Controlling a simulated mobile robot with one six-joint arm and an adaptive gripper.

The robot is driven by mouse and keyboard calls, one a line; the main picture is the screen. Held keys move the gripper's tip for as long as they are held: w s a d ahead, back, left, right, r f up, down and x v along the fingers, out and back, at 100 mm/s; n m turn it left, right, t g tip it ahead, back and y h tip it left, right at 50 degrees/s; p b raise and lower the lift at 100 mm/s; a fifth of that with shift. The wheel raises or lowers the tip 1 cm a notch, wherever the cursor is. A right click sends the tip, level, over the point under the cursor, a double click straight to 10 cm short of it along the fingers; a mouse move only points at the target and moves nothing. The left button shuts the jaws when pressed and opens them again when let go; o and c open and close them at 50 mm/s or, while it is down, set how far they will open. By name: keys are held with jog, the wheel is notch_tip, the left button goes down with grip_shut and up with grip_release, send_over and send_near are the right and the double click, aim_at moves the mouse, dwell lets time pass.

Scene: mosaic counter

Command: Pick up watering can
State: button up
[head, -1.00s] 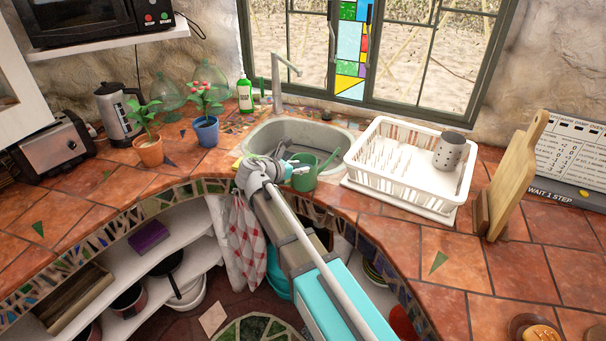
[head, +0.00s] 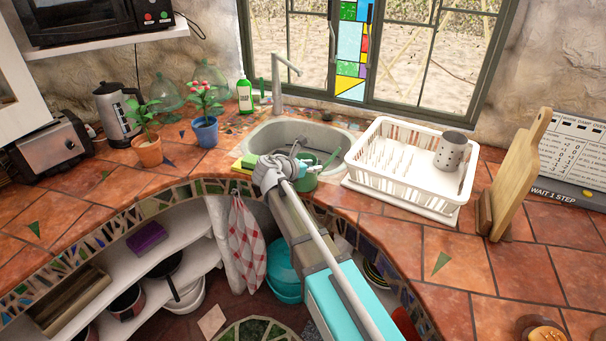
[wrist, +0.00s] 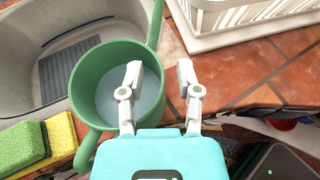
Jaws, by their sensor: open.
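The green watering can (wrist: 85,85) sits at the front edge of the sink, its round opening facing up, with bluish-grey inside. Its spout runs toward the top of the wrist view, and a handle curves off at the lower left. In the head view the can (head: 308,184) is partly hidden behind my arm. My gripper (wrist: 160,75) is open and empty. Its left finger shows over the can's opening and its right finger outside the right wall, so the rim lies between them in the picture. Whether the fingers reach down past the rim cannot be told.
The sink basin (head: 260,137) with its tap (head: 278,85) lies behind the can. A yellow and green sponge (wrist: 62,138) is close at the can's left. A white dish rack (head: 405,180) stands to the right. Potted plants and a soap bottle (head: 244,95) stand at left.

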grip_shut()
jog(key=shift+r, duration=0.15)
dwell(0.7)
notch_tip(320, 180, up, 3)
jog(key=p, duration=0.3)
jog(key=shift+f, duration=0.2)
jog(key=s+a+r+p, duration=0.2)
jog(key=s+r+p, duration=0.3)
jog(key=s, duration=0.1)
jog(key=s+a+r+p, duration=0.2)
jog(key=s+r+p, duration=0.3)
jog(key=s, duration=0.2)
jog(key=shift+a, duration=0.35)
jog(key=shift+s, duration=0.1)
